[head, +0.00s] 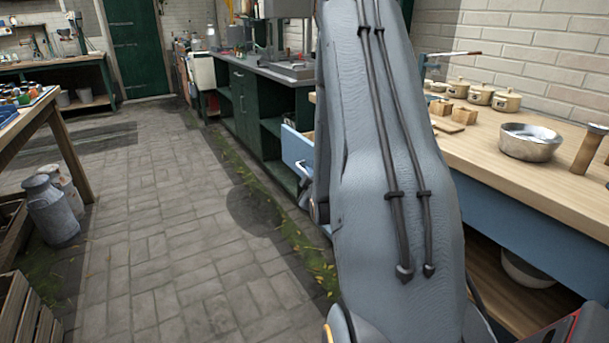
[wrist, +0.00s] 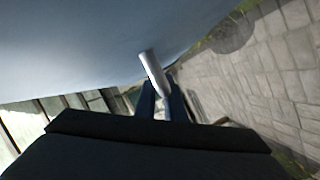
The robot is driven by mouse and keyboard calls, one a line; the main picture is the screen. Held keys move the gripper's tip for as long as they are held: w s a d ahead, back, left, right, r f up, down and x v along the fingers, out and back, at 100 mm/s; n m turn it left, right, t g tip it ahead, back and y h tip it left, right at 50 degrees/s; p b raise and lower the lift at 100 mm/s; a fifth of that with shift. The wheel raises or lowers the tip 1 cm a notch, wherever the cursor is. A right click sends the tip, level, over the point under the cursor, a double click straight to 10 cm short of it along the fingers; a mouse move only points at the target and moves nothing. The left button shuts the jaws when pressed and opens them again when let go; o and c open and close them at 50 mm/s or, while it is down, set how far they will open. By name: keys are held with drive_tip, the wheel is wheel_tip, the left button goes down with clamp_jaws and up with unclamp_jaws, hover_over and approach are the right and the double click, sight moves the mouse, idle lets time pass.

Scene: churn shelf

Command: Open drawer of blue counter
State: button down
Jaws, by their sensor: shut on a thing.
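The blue counter (head: 520,208) with a wooden top runs along the right side of the head view. Its blue drawer (head: 296,148) stands out from the counter at the far end, just left of my arm, with a bit of wooden inside showing. A metal handle (head: 299,167) is on the drawer front. In the wrist view, the blue drawer front (wrist: 90,40) fills the upper left. My gripper (wrist: 160,98) is shut on the silver handle (wrist: 152,68), with a dark finger on each side. My arm hides the gripper in the head view.
Pots, small wooden blocks and a metal bowl (head: 530,140) stand on the counter top. A dark green cabinet (head: 245,105) lies beyond the drawer. Milk churns (head: 50,210) and crates stand at the left. The paved floor (head: 160,220) between is clear.

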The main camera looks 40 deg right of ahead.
idle(0.3)
drive_tip(key=c, duration=2.1)
unclamp_jaws()
drive_tip(key=shift+v, duration=3.9)
drive_tip(key=shift+a, duration=0.1)
